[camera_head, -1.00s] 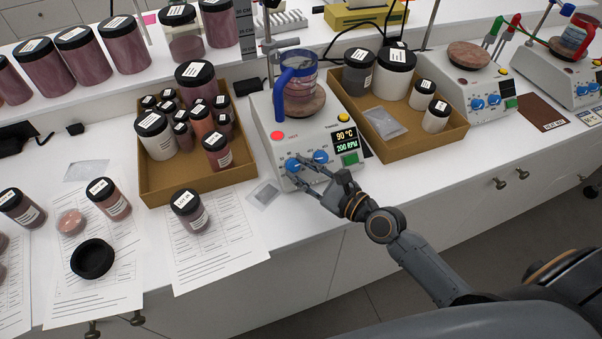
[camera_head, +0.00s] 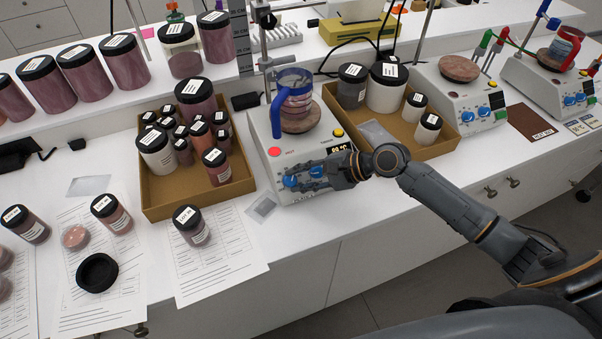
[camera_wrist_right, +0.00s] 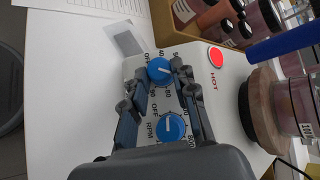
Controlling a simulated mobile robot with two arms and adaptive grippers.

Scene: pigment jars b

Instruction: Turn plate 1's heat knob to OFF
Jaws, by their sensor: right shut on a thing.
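The hot plate at my right gripper (camera_head: 297,178) has a white body (camera_head: 262,130) and a blue-handled glass vessel (camera_head: 293,95) on its round top. Its left blue knob (camera_head: 290,181) is the heat knob. In the right wrist view, the heat knob (camera_wrist_right: 159,70) sits between my right fingertips, which are shut on it. The RPM knob (camera_wrist_right: 170,127) lies between the fingers, closer to the palm. The heat knob's white mark looks roughly sideways in that view; its exact setting is unclear. The display (camera_head: 340,149) reads about 89 °C; my wrist covers its lower part. My left gripper is out of view.
A cardboard tray of jars (camera_head: 150,198) stands left of the plate, and another tray (camera_head: 425,146) stands right of it. A red HOT light (camera_wrist_right: 215,57) is beside the knob. Further plates (camera_head: 450,90) stand at right. Papers and jars cover the left bench.

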